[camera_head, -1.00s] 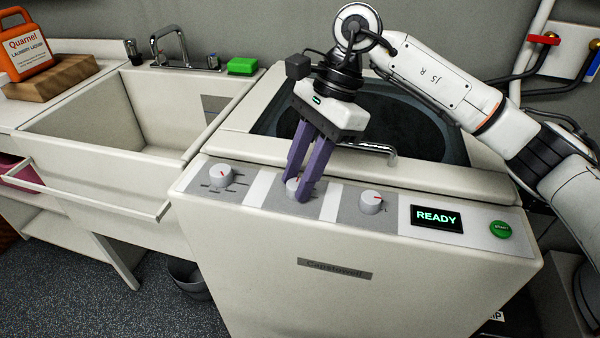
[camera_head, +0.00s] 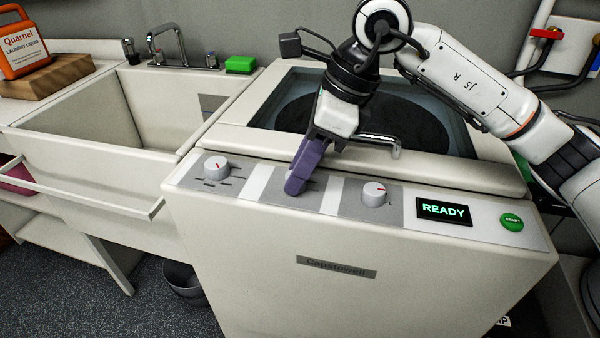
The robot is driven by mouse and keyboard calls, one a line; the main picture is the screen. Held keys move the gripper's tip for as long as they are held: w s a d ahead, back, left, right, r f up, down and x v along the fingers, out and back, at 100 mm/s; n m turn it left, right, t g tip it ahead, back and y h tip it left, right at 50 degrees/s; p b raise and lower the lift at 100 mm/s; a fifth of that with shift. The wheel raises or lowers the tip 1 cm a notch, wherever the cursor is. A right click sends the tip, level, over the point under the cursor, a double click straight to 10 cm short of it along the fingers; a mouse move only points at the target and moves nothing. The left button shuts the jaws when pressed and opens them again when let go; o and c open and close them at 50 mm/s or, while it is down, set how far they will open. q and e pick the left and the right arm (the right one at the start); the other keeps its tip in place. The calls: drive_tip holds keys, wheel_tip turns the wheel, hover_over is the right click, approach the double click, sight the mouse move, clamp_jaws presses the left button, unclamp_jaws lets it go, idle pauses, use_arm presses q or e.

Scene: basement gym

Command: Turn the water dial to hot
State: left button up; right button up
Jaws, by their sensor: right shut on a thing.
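The washing machine's control panel (camera_head: 268,188) slopes along the front of its top and carries three dials. My right gripper (camera_head: 295,187) comes down from above on the middle dial and is shut on it. Its purple fingers cover that dial, so its pointer and most of its marks are hidden. The left dial (camera_head: 216,167) and the right dial (camera_head: 374,193) are white knobs with red pointer lines, and nothing touches them. I cannot read the labels around the dials. My left gripper is not in view.
A lit READY display (camera_head: 444,211) and a green start button (camera_head: 511,222) sit right of the dials. The lid handle (camera_head: 372,139) is close behind my right gripper. A sink (camera_head: 110,125), a green sponge (camera_head: 240,65) and an orange laundry liquid bottle (camera_head: 22,45) are to the left.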

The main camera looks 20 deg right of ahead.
drive_tip(key=m+b, duration=0.1)
drive_tip(key=m, duration=0.1)
drive_tip(key=m+t+h+b, duration=0.1)
drive_tip(key=m, duration=0.1)
drive_tip(key=shift+s+a+m, duration=0.15)
drive_tip(key=shift+m, duration=0.15)
drive_tip(key=m+t+h+b, duration=0.1)
drive_tip(key=m+b, duration=0.1)
drive_tip(key=m, duration=0.1)
drive_tip(key=shift+a+m, duration=0.1)
drive_tip(key=shift+m, duration=0.3)
drive_tip(key=shift+m+h, duration=0.5)
drive_tip(key=shift+m, duration=0.3)
drive_tip(key=shift+b, duration=0.3)
drive_tip(key=o, duration=1.1)
drive_tip(key=shift+c, duration=0.2)
drive_tip(key=shift+s+r, duration=0.1)
